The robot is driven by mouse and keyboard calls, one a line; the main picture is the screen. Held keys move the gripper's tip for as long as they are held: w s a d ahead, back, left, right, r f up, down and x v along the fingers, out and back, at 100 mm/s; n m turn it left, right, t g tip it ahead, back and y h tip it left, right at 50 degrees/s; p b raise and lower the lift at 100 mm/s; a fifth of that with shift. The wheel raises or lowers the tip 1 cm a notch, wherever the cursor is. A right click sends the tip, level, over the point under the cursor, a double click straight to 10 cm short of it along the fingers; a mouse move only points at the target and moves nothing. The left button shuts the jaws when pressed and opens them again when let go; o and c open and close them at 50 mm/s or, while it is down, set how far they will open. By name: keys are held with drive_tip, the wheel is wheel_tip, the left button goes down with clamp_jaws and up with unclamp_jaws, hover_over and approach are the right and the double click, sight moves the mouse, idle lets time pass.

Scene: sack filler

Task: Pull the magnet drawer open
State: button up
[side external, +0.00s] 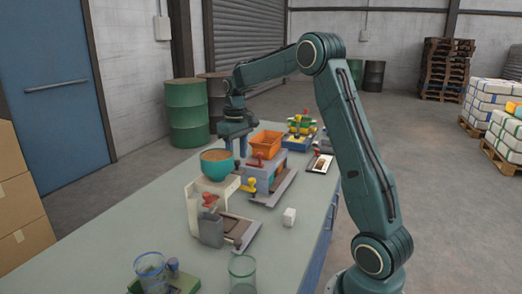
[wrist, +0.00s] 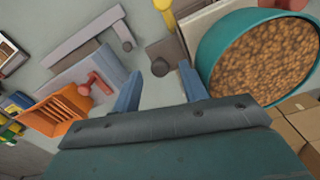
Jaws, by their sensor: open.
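My gripper (side external: 235,148) is open and empty above the bench, behind the teal bowl. In the wrist view its two blue fingers stand apart, with a dark round knob (wrist: 159,68) seen between and beyond them. No drawer is clearly marked as the magnet drawer. A grey-blue box unit (side external: 270,163) stands under the orange bin and carries a red handle (side external: 257,159); the handle also shows in the wrist view (wrist: 97,83), left of the fingers. A yellow handle (side external: 249,185) is in front of this unit. I cannot tell whether any drawer is open.
A teal bowl of brown pellets (side external: 218,163) sits on a cream stand (side external: 205,190), close to my gripper. The orange bin (side external: 265,145) is right of the gripper. The bench's left side (side external: 130,205) is clear.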

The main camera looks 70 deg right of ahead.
drive_tip(key=shift+f, duration=0.5)
clamp_jaws()
drive_tip(key=shift+d, duration=0.1)
drive_tip(key=d, duration=0.9)
drive_tip(key=shift+d, duration=0.1)
